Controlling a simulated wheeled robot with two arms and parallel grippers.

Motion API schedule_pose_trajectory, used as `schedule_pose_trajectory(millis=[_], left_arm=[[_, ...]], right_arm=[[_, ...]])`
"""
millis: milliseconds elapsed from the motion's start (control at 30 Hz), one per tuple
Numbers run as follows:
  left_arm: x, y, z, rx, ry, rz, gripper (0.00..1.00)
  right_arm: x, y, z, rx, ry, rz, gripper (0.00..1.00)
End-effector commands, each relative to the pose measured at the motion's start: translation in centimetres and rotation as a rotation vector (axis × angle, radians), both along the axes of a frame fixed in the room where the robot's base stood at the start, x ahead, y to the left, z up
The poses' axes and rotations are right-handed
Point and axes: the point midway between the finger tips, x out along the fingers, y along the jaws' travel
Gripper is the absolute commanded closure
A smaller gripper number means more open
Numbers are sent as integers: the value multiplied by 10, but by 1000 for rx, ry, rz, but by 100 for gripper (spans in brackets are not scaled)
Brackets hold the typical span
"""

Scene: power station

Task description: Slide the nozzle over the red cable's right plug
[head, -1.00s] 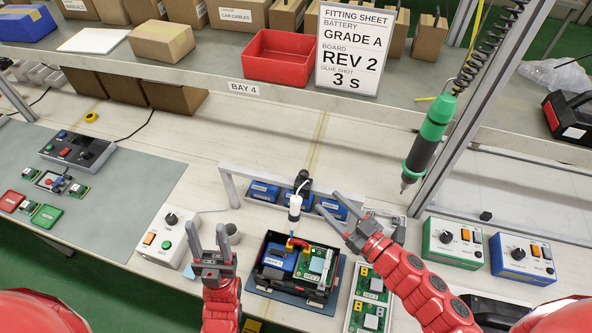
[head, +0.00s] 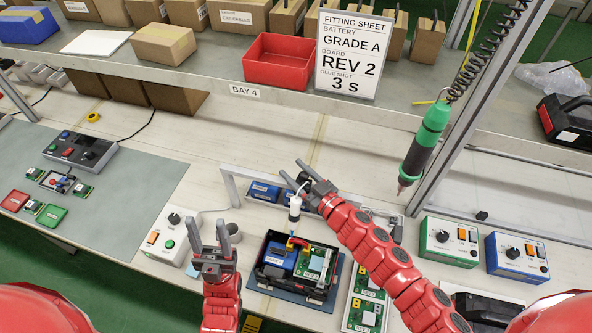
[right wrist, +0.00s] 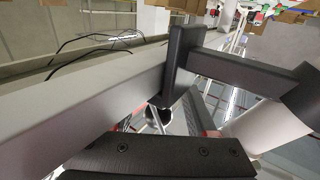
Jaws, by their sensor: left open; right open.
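A red cable (head: 299,241) with yellow at its left end lies between the blue battery (head: 279,257) and the green board (head: 315,264) in a black tray (head: 262,276). Its right plug is too small to make out clearly. A white nozzle (head: 294,207) hangs upright just above the cable, below a dark holder on the grey frame. My right gripper (head: 293,171) is open, its fingers beside the upper dark part above the nozzle. A white cylinder (right wrist: 268,127) is close by in the right wrist view. My left gripper (head: 208,236) is open and empty, left of the tray.
A grey frame (head: 229,190) with blue batteries behind it stands behind the tray. A spare board tray (head: 364,305) lies to the right. A green screwdriver (head: 424,145) hangs at right.

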Motion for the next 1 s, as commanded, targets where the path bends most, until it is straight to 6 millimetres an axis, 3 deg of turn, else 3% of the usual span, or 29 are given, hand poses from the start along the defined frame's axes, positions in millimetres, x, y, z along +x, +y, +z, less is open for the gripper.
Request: schedule_pose_trajectory(millis=[200,500,1000], left_arm=[[0,0,0,0,0,0,50],[0,0,0,0,0,0,50],[0,0,0,0,0,0,50]], right_arm=[[0,0,-1,0,0,0,46],[0,-1,-1,0,0,-1,100],[0,0,2,2,-2,0,100]])
